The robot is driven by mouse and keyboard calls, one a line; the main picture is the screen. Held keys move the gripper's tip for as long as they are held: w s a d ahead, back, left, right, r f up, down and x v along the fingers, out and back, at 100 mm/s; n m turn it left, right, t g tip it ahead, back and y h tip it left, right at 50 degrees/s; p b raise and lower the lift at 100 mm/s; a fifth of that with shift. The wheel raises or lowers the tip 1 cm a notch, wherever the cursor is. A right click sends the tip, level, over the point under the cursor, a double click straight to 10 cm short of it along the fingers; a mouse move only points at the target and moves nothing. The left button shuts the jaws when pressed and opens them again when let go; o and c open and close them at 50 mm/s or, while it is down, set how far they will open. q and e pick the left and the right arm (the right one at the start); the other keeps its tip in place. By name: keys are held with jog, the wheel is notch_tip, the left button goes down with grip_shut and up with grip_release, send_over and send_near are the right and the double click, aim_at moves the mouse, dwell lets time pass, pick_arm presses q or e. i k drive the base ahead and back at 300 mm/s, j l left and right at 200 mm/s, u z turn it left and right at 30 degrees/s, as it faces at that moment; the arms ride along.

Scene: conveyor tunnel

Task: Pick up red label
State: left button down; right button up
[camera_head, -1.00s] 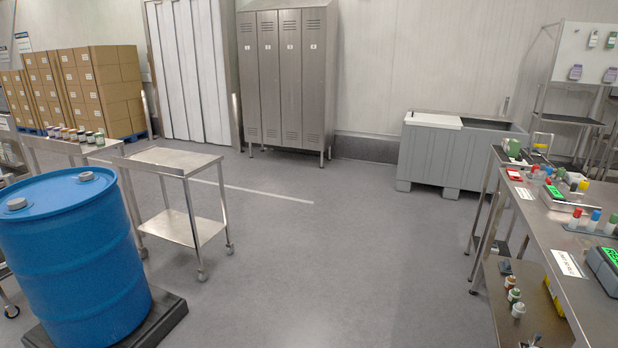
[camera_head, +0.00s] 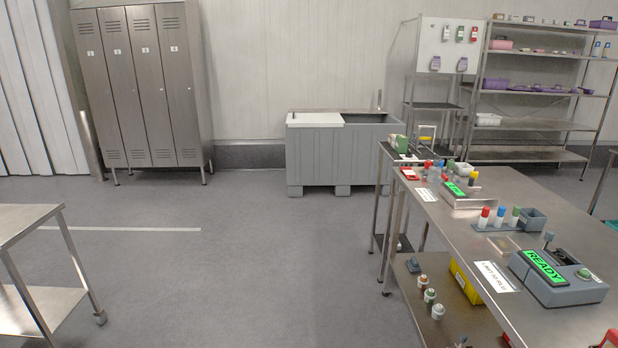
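A white board (camera_head: 448,45) at the back right holds several small items. One in its top row is a small red and white item (camera_head: 474,34), beside two green and white ones. A small red item (camera_head: 409,174) lies at the far left end of the steel table (camera_head: 447,217). A red-capped bottle (camera_head: 484,218) stands in a grey holder on that table. Which of these is the red label is too small to tell. Neither of my grippers is in view.
A device (camera_head: 558,278) reading READY sits on the table at right. A grey bin (camera_head: 335,155), lockers (camera_head: 140,85) and shelving (camera_head: 540,155) stand at the back. A steel cart (camera_head: 45,290) is at left. The middle floor is clear.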

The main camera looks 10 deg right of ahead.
aim_at(408, 171)
jog(key=i+z, duration=0.15)
jog(key=i, duration=1.25)
jog(key=i+z, duration=0.2)
jog(key=i, duration=1.15)
jog(key=i+j+z, duration=0.15)
jog(key=i, duration=0.95)
